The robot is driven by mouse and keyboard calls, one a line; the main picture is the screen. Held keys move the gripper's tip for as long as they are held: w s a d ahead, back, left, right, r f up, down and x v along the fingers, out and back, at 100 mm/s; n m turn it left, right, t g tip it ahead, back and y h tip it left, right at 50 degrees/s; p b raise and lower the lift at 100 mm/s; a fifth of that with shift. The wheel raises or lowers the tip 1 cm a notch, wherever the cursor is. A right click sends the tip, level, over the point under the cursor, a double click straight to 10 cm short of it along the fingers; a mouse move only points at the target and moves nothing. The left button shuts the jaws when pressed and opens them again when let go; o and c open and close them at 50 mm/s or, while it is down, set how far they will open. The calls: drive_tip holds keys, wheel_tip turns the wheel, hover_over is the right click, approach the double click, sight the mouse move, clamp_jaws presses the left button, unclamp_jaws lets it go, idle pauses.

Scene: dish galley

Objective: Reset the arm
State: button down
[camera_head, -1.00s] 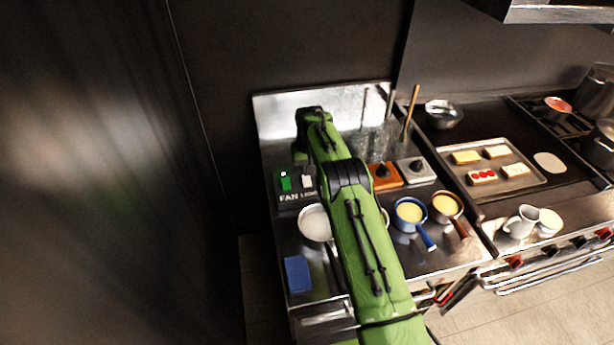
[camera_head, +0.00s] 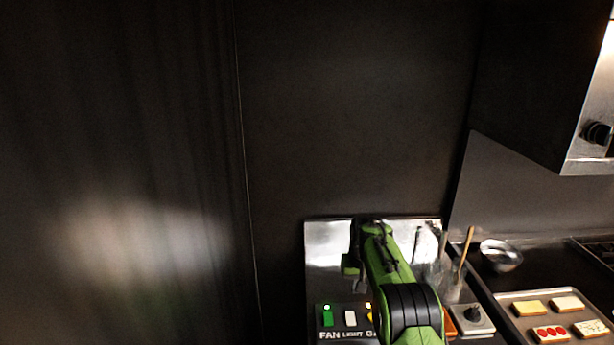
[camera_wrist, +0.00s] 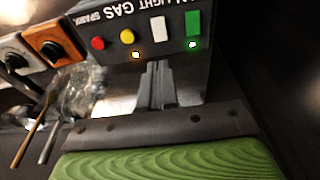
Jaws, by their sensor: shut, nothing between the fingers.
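My green arm reaches toward the metal back panel in the head view. My gripper (camera_wrist: 155,85) shows in the wrist view as narrow dark fingers, closed together and empty. It is close in front of the black switch box (camera_wrist: 150,75), and I cannot tell whether it touches it. The box also shows in the head view, with FAN and LIGHT labels, a green switch (camera_head: 327,315) and a white switch (camera_head: 350,317). In the wrist view, small lamps glow by the green switch (camera_wrist: 193,22) and the yellow button (camera_wrist: 127,36). My arm hides part of the box in the head view.
An orange knob plate (camera_wrist: 54,46) and a grey knob plate (camera_head: 473,319) sit beside the box. A clear holder with a wooden-handled utensil (camera_head: 465,253) stands behind them. A hood (camera_head: 588,150) overhangs there.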

drive_tip(key=s+r+t+b, duration=0.2)
drive_tip(key=s+r+b, duration=0.1)
drive_tip(key=s+r, duration=1.5)
drive_tip(key=s+f+b, duration=0.1)
drive_tip(key=s+f, duration=0.3)
drive_tip(key=s, duration=0.8)
drive_tip(key=s+f+t+b, duration=0.1)
drive_tip(key=s+f, duration=0.2)
drive_tip(key=s, duration=1)
drive_tip(key=shift+f+b, duration=0.3)
drive_tip(key=shift+f, duration=0.05)
drive_tip(key=shift+s, duration=0.1)
